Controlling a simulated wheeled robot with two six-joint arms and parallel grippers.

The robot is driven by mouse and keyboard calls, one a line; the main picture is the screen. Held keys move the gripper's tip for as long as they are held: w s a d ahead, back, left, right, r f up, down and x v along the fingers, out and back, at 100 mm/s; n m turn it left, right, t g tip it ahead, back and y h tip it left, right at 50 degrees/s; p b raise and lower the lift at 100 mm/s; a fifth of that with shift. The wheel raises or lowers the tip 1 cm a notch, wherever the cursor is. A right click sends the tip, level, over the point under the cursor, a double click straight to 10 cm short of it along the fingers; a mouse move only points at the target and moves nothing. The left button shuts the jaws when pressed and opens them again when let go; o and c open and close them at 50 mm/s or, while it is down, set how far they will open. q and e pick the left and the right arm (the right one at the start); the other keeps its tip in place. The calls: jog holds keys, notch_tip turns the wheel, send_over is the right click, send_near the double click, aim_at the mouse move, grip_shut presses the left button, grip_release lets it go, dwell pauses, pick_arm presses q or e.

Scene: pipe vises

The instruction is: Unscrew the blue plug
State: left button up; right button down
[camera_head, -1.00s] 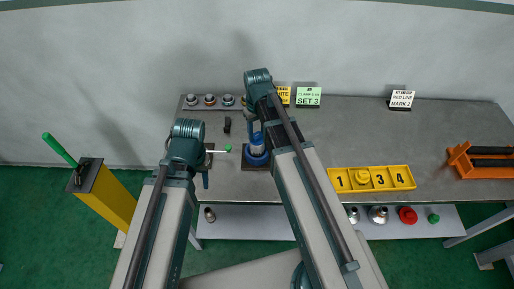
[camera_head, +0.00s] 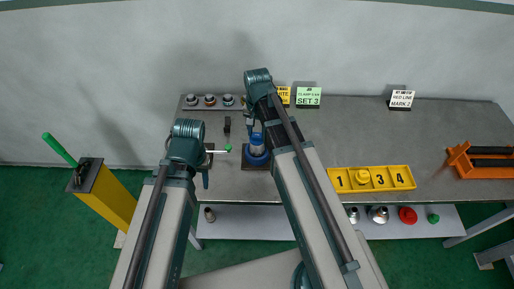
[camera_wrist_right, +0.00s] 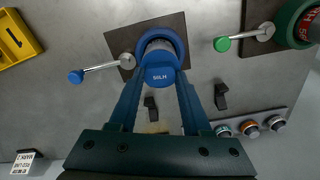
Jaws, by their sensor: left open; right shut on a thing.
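The blue plug (camera_wrist_right: 159,75), with lettering on its face, sits at the end of a grey pipe in the blue vise (camera_wrist_right: 178,37) in the right wrist view. My right gripper (camera_wrist_right: 160,83) is shut on the plug, one finger on each side. The plug is hard to make out there. My left gripper (camera_head: 205,178) is open near the green-knobbed handle (camera_head: 228,148) of the vise to the left, which my arm mostly hides.
A yellow numbered tray (camera_head: 345,180) and an orange rack (camera_head: 462,160) are on the right. The table's middle right is clear.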

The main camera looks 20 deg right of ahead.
jog(key=m, duration=1.4)
jog(key=shift+c, duration=2.2)
grip_release()
jog(key=shift+r, duration=0.1)
notch_tip(320, 180, up, 2)
jog(key=shift+r+p, duration=0.2)
jog(key=shift+p, duration=1.05)
jog(key=shift+f, duration=0.15)
